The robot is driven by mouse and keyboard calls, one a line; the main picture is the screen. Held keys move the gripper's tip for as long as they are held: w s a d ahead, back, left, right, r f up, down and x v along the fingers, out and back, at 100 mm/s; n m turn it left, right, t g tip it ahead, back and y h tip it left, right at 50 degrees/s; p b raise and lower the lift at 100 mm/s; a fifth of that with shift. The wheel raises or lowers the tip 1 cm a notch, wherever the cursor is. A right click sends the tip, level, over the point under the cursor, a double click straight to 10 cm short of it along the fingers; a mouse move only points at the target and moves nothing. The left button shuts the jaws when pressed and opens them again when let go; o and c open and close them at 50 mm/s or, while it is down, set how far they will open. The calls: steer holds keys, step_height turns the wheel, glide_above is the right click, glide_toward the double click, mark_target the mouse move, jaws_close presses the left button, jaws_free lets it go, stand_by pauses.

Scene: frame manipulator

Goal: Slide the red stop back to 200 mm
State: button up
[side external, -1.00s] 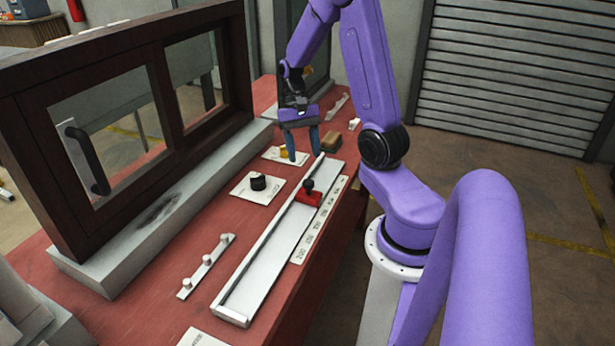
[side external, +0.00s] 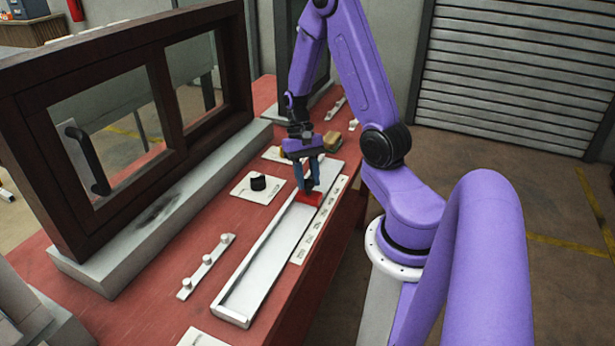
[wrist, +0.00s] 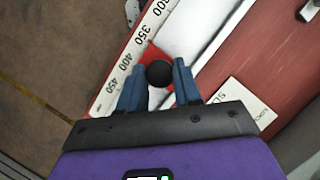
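The red stop (side external: 309,198) sits in the white track (side external: 262,262), toward its far end. Its black knob (wrist: 159,73) shows in the wrist view between the two blue fingers of my gripper (wrist: 158,84). A small gap shows on each side of the knob there, so the fingers are open around it. In the side view my gripper (side external: 307,186) is down at the stop and largely hides the knob. A number scale (wrist: 129,56) runs along the track, and the stop is beside it near 350 to 400 in the wrist view.
A plate with a black dial (side external: 258,183) and a white strip with several pegs (side external: 207,264) lie left of the track. A dark window frame (side external: 130,110) stands behind them. A tan block (side external: 332,142) is at the far end. The track's near part is clear.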

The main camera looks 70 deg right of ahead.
jaws_close()
steer(key=a, duration=1.5)
steer(key=shift+a, duration=0.25)
steer(key=o, duration=0.8)
jaws_free()
steer(key=shift+a, duration=0.1)
steer(key=shift+o, duration=0.4)
steer(key=shift+w+d+r, duration=0.25)
steer(key=shift+r, duration=0.3)
steer(key=v, duration=1.6)
steer(key=shift+r, duration=0.15)
steer(key=shift+s, duration=0.1)
